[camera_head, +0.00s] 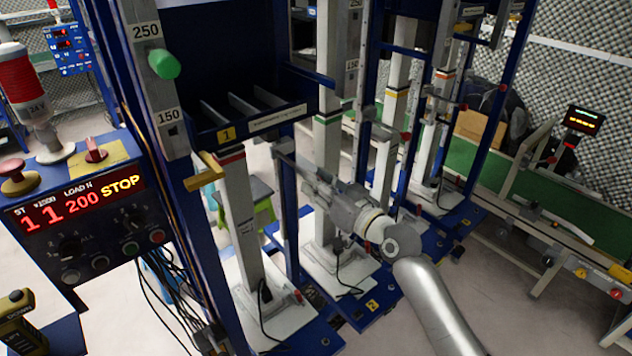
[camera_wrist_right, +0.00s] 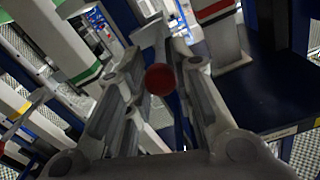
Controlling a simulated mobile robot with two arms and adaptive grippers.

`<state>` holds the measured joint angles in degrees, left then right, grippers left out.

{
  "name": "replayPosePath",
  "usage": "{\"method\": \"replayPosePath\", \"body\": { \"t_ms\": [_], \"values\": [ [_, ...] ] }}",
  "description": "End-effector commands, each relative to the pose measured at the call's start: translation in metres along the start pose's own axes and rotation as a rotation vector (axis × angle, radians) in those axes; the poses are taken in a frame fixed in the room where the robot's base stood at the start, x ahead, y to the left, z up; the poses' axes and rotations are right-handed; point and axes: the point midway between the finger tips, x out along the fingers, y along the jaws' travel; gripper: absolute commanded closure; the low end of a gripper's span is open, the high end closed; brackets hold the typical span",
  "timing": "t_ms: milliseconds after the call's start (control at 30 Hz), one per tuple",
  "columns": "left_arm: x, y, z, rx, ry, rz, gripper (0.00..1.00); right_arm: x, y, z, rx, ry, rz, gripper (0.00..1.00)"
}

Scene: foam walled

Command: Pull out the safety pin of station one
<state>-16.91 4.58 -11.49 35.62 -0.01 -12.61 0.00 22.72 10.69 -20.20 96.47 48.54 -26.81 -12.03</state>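Station one is the blue frame with the yellow "1" plate (camera_head: 227,134). My right gripper (camera_head: 298,165) reaches in from the right, beside this frame. In the right wrist view its fingers (camera_wrist_right: 165,66) are spread open. A round red knob (camera_wrist_right: 160,78) shows between them, with a gap on either side, at the end of a pale bar. I take it for the safety pin's knob, but cannot be sure. In the head view I cannot make this knob out at the fingers. A green knob (camera_head: 165,64) sticks out of the post between marks 250 and 150. My left gripper is out of view.
More blue frames with posts stand behind and right of station one. A green conveyor (camera_head: 490,175) runs at the right. Open floor lies at the lower right.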

Motion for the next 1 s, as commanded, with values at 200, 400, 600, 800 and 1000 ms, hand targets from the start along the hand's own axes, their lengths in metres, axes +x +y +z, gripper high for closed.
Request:
{"method": "replayPosePath", "body": {
  "t_ms": [200, 400, 600, 800, 1000],
  "values": [
    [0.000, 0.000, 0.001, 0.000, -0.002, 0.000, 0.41, 0.000, 0.001, 0.002, 0.000, -0.003, 0.001, 0.54],
    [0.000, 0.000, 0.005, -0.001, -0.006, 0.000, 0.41, 0.000, 0.000, 0.001, 0.000, -0.002, 0.001, 0.54],
    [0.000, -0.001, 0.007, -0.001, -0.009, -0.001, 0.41, -0.007, 0.001, 0.002, -0.001, -0.003, 0.002, 0.54],
    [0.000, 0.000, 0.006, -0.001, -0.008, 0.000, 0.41, -0.038, 0.002, 0.003, -0.003, -0.005, 0.002, 0.54],
    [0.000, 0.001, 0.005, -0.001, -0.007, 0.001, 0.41, -0.079, 0.001, 0.003, -0.002, -0.006, 0.002, 0.54]
  ]
}}
